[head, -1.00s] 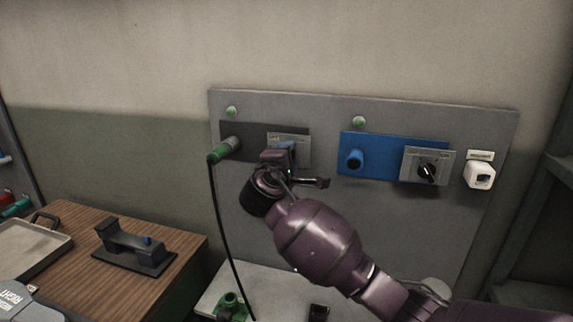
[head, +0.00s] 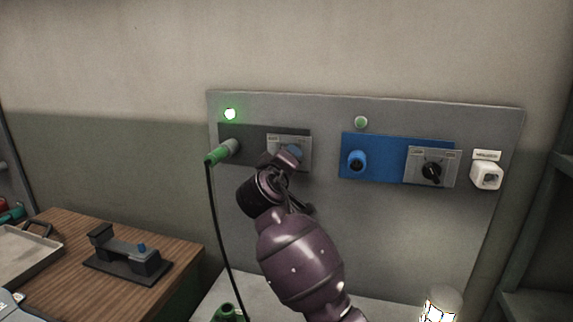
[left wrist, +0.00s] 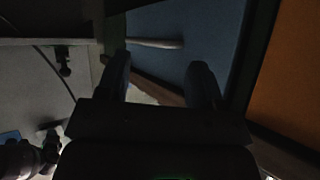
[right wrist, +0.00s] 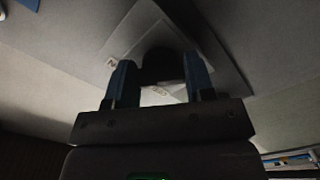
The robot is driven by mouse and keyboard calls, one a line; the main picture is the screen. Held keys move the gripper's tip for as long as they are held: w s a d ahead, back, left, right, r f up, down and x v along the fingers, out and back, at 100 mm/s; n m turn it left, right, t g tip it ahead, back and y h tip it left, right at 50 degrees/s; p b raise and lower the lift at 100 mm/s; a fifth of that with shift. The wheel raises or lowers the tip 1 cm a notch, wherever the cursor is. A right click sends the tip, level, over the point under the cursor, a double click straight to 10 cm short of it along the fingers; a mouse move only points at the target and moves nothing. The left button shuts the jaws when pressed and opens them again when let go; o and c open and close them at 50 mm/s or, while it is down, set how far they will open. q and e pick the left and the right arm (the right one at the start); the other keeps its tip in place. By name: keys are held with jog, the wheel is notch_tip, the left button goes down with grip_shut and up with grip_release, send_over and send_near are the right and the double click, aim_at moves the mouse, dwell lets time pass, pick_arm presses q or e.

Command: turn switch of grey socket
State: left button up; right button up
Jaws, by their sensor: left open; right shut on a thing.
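The grey socket's dark panel (head: 236,132) is at the left of the wall board in the head view. A green plug (head: 217,153) with a black cable is in its socket. The green lamp (head: 230,114) above it is lit. The switch plate (head: 304,143) is right of the plug, its knob largely hidden by my right gripper (head: 290,158). In the right wrist view my right gripper (right wrist: 160,88) is shut on the dark round switch knob (right wrist: 160,62). My left gripper (left wrist: 162,88) is open and empty in the left wrist view, away from the board.
A blue socket panel (head: 375,143) with its own switch (head: 432,171) is to the right, its lamp (head: 361,122) unlit. A white box (head: 487,175) is at the board's right edge. A wooden table (head: 60,285) holds a dark device (head: 127,252) and a tray (head: 25,262).

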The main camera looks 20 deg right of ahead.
jog(key=shift+f, duration=0.1)
dwell(0.3)
jog(key=o, duration=0.9)
jog(key=shift+s+a, duration=0.1)
jog(key=v, duration=1)
jog(key=shift+s+a+b, duration=0.2)
jog(key=shift+s+b, duration=0.05)
jog(key=shift+b, duration=0.1)
